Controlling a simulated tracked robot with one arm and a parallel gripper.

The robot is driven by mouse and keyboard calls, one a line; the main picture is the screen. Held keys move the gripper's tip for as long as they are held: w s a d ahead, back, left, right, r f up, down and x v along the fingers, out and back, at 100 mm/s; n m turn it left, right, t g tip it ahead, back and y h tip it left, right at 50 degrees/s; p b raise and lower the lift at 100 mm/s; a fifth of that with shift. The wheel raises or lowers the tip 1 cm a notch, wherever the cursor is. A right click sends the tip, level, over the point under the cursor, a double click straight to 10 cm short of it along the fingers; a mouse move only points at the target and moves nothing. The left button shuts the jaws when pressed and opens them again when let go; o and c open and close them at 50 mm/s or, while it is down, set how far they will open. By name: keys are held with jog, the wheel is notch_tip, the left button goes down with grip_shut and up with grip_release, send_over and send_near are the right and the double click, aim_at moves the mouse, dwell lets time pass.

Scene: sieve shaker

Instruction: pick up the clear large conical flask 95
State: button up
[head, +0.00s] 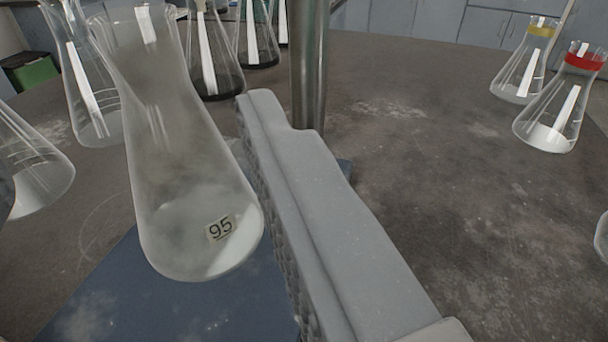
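The clear large conical flask (185,200) with the label 95 is large at the left of the head view. It looks empty, and its neck leans to the upper left in the picture. Its base shows against a blue mat (150,310); I cannot tell whether it touches the mat. One grey ribbed finger of my gripper (245,110) lies just right of the flask, with a narrow gap to its wall. The other finger is not clearly seen; a grey sliver shows at the left edge. My gripper looks open.
Clear flasks (88,95) (30,165) stand close on the left. Dark-based flasks (212,70) (257,40) stand behind. A metal post (310,70) rises behind my finger. Yellow-banded (520,75) and red-banded (555,110) flasks stand far right. The middle right of the table (430,170) is clear.

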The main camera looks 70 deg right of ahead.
aim_at(134, 47)
jog(key=x, duration=0.7)
jog(key=shift+w, duration=0.35)
jog(key=shift+x, duration=2.7)
jog(key=shift+r, duration=0.2)
grip_shut()
